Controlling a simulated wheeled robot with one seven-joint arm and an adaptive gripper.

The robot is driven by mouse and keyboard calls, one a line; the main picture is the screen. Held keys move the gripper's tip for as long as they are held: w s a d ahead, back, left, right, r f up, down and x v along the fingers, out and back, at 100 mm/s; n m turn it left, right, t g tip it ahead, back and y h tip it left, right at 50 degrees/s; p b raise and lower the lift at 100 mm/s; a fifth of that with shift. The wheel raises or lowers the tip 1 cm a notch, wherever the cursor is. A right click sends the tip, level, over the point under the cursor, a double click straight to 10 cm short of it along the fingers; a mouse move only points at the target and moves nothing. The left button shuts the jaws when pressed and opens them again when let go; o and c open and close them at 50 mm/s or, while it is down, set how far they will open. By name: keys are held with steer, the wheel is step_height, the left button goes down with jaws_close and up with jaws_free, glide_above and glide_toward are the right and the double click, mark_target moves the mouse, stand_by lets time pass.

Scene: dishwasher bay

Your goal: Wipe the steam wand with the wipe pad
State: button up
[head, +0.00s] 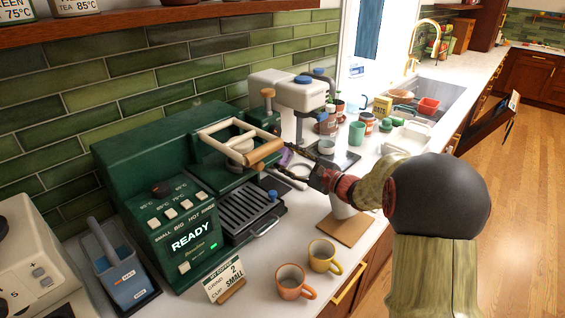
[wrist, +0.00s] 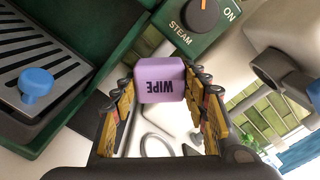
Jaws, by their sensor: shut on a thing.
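My gripper (wrist: 164,100) is shut on the purple wipe pad (wrist: 162,75), lettered WIPE, which sits between its fingertips in the wrist view. In the head view my gripper (head: 307,170) is at the right side of the green coffee machine (head: 140,160), above the counter, and a bit of purple shows by its tips. In the wrist view a grey dial (wrist: 203,17) with an orange mark, labelled STEAM and ON, is on the machine just beyond the pad. I cannot make out the steam wand clearly in either view; contact with it cannot be told.
The drip tray (head: 252,209) with a blue knob is left of my gripper. Orange (head: 291,281) and yellow (head: 323,257) mugs stand in front. A white grinder (head: 285,90) stands behind. A white cup on a brown board (head: 345,229) is below my arm.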

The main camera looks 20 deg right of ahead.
mark_target(280, 163)
steer(key=shift+d+f, duration=0.15)
steer(key=shift+d, duration=0.15)
steer(key=shift+a, duration=0.1)
steer(key=shift+s+a+b, duration=0.3)
steer(key=shift+s+a, duration=0.1)
steer(key=shift+a, duration=0.5)
steer(key=shift+s+a+b, duration=0.3)
steer(key=shift+s+a, duration=0.1)
steer(key=shift+a, duration=0.45)
steer(key=shift+v, duration=3)
steer(key=v, duration=0.3)
